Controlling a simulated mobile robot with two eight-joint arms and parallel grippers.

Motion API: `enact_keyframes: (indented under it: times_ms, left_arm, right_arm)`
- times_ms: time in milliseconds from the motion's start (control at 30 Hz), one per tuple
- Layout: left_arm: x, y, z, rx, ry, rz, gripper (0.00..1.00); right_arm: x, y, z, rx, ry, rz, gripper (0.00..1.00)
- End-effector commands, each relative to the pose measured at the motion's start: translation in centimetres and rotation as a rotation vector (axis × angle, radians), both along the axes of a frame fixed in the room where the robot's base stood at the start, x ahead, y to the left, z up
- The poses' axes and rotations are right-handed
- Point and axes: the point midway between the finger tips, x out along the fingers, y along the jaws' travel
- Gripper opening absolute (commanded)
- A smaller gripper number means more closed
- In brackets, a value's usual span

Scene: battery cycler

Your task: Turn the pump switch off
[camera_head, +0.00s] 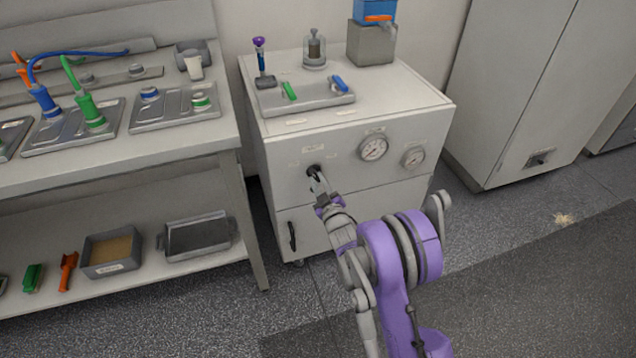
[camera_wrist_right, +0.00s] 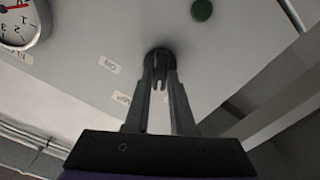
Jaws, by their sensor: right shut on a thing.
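The pump switch, a dark round knob (camera_head: 313,170), sits on the front panel of the white cabinet (camera_head: 284,160). My right gripper (camera_head: 316,180) reaches up to it from the front and covers part of it. In the right wrist view the fingers (camera_wrist_right: 160,72) are closed around the dark knob (camera_wrist_right: 160,53), one on each side. An "ON" label (camera_wrist_right: 109,64) and an "OFF" label (camera_wrist_right: 122,98) are on the panel beside the knob. The knob's exact pointing direction is hard to tell between the fingers. My left gripper is not in view.
A black handle (camera_head: 292,236) is below left. A green round spot (camera_wrist_right: 202,10) shows near the knob. A workbench (camera_head: 200,139) stands left; the floor at right is mostly clear.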

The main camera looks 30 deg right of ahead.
Motion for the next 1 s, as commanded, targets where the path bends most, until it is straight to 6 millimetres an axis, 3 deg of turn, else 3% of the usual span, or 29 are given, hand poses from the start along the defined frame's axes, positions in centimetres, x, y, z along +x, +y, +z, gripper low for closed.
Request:
enact_keyframes:
  times_ms: [433, 467, 600, 1000]
  left_arm:
    - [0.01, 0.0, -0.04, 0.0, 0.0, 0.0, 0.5]
    - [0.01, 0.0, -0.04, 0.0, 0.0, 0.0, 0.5]
    - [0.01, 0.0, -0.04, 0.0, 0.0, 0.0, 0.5]
    - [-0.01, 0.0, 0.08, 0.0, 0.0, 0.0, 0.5]
  right_arm:
    - [-0.02, 0.02, 0.0, -0.013, 0.003, 0.0, 0.0]
    - [-0.02, 0.02, 0.0, -0.013, 0.003, 0.0, 0.26]
    - [-0.01, 0.02, 0.0, -0.012, 0.003, 0.0, 0.51]
    - [-0.71, 0.17, 0.02, -0.011, 0.003, 0.0, 0.53]
